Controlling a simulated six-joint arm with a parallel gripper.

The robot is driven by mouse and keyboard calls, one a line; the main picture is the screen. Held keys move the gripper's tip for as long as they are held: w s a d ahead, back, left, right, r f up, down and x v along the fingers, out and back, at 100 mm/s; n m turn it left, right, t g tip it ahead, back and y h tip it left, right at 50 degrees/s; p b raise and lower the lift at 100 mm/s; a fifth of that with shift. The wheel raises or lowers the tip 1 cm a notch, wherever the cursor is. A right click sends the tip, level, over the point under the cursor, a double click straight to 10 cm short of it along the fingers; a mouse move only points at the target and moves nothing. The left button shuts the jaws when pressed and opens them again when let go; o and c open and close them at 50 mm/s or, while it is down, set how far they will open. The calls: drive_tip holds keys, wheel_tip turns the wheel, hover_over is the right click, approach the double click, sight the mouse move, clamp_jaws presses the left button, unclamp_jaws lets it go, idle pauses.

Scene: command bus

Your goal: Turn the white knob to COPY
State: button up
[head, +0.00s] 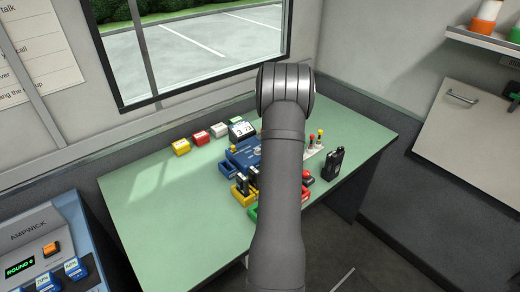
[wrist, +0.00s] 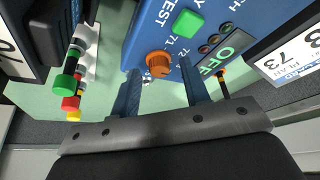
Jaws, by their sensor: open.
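I cannot pick out a white knob for certain in either view. A blue device (wrist: 140,40) fills the upper middle of the wrist view, with an orange knob (wrist: 158,64) and a green square button (wrist: 188,23) on its face. Its lettering is only partly readable. My gripper (wrist: 159,68) is open, its two blue fingers apart with the orange knob showing between their tips; I cannot tell whether they touch it. In the head view the blue device (head: 241,156) is partly hidden behind my arm, and my gripper is hidden there.
Levers with green, red and yellow tops (wrist: 70,88) stand left in the wrist view. A black handheld unit (head: 333,164) and yellow bins (head: 240,195) stand on the green table (head: 150,225). Red, white and yellow blocks (head: 200,138) line the back. The table's left side is clear.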

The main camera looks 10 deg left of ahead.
drive_tip(key=a+r+n, duration=0.1)
drive_tip(key=n, duration=0.1)
drive_tip(key=s+a+r+n, duration=0.1)
drive_tip(key=a+r+n, duration=0.1)
drive_tip(key=s+a+r+n, duration=0.1)
drive_tip(key=a+n, duration=0.1)
drive_tip(key=shift+s+r+n, duration=0.15)
drive_tip(key=shift+r+n, duration=0.1)
drive_tip(key=shift+n, duration=0.05)
drive_tip(key=s+a+r+n+g+h, duration=0.25)
drive_tip(key=s+a+r+n, duration=0.8)
drive_tip(key=n, duration=0.85)
drive_tip(key=shift+n+t+h, duration=0.3)
drive_tip(key=shift+t+h, duration=0.05)
drive_tip(key=shift+t, duration=0.1)
drive_tip(key=x, duration=1.1)
drive_tip(key=d+x, duration=0.1)
drive_tip(key=x, duration=0.5)
drive_tip(key=shift+r, duration=0.2)
drive_tip(key=shift+c, duration=0.2)
clamp_jaws()
